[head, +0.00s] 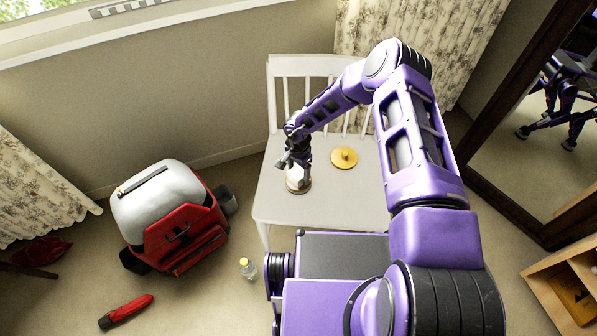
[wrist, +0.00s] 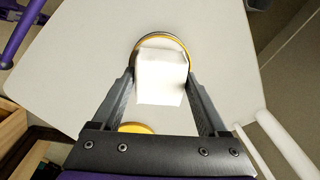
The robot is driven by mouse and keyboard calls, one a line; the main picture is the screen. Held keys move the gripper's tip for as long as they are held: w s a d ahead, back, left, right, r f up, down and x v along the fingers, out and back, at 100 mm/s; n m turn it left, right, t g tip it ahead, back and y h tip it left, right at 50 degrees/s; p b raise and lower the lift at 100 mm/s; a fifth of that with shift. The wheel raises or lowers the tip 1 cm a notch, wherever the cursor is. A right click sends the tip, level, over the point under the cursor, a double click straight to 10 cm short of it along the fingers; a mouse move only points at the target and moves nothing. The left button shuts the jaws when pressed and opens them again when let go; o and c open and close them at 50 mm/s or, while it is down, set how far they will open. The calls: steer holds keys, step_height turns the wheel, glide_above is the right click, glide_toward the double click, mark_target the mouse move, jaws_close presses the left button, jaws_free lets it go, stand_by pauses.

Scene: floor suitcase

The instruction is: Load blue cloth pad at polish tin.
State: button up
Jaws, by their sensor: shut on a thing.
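My gripper (head: 297,168) is shut on a white block-like piece (wrist: 160,82), held over the chair seat. The piece looks white on the faces I see; no blue cloth shows, and its far end is hidden. A round, shallow tin with a gold rim (wrist: 160,35) lies directly beyond the piece in the wrist view. In the head view the tin (head: 303,188) sits on the seat under my gripper. The piece overlaps the tin; I cannot tell whether they touch. A yellow round lid (head: 344,158) with a knob lies to the right, and its edge shows in the wrist view (wrist: 136,128).
The white chair (head: 275,208) has a slatted back behind the tin. A red and white bag (head: 165,200), a red cylinder (head: 127,312) and a small bottle (head: 247,268) are on the floor. A framed mirror (head: 545,130) stands right, above a wooden box (head: 540,290).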

mark_target(299, 171)
steer(key=shift+r+p, duration=1.95)
steer(key=shift+r, duration=1.15)
